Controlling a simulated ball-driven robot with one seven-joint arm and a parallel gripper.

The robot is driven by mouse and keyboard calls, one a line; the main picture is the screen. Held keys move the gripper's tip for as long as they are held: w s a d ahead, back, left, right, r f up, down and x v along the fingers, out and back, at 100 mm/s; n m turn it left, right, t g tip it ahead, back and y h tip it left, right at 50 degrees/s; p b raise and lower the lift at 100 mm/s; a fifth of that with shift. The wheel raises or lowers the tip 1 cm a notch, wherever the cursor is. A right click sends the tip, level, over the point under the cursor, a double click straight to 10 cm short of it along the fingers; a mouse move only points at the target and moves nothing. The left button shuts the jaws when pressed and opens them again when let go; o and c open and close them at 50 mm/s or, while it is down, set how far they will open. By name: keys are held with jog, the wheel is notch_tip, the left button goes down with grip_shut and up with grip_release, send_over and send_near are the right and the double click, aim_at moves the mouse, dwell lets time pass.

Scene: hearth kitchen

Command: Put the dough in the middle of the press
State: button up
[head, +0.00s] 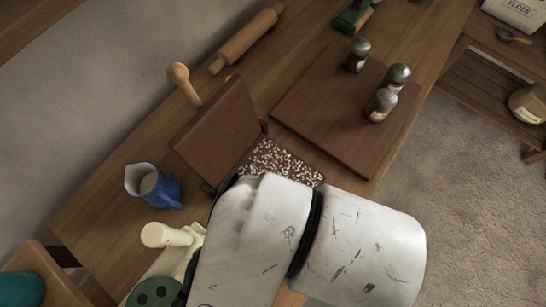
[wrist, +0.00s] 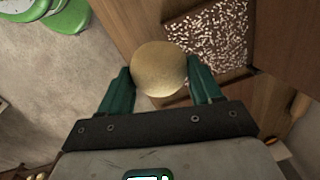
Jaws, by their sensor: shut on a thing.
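My gripper (wrist: 160,72) has two green fingers, shut on a round, pale tan dough ball (wrist: 158,66) in the wrist view. The press is open: its brown wooden lid (head: 220,130) with a round-knobbed handle (head: 183,80) stands tilted up, and its white-speckled dark plate (head: 280,163) lies flat and bare where it shows. In the wrist view the speckled plate (wrist: 213,36) is just beyond the dough, up and to the right. The dough appears beside the plate; its height above it is unclear. My arm hides gripper and dough in the head view.
A brown board (head: 330,113) with several metal-topped shakers (head: 383,103) lies right of the press. A rolling pin (head: 245,38) lies behind it. A blue jug (head: 155,186) stands to its left. Bare tabletop (head: 105,215) shows left of the jug.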

jog(key=w+a+f, duration=0.1)
jog(key=w+f, duration=0.2)
jog(key=w, duration=0.1)
jog(key=w+a+f+p, duration=0.1)
jog(key=w+f, duration=0.2)
jog(key=w, duration=0.1)
jog(key=w+a+f+p, duration=0.1)
jog(key=w+a+f, duration=0.1)
jog(key=w, duration=0.2)
jog(key=shift+w+f, duration=0.2)
jog(key=shift+f, duration=0.2)
jog(key=shift+w+f, duration=0.4)
jog(key=shift+f, duration=0.35)
jog(key=shift+a+f, duration=0.1)
jog(key=shift+f, duration=1.25)
jog(key=shift+f, duration=0.2)
jog(key=o, duration=0.8)
jog(key=shift+r, duration=0.1)
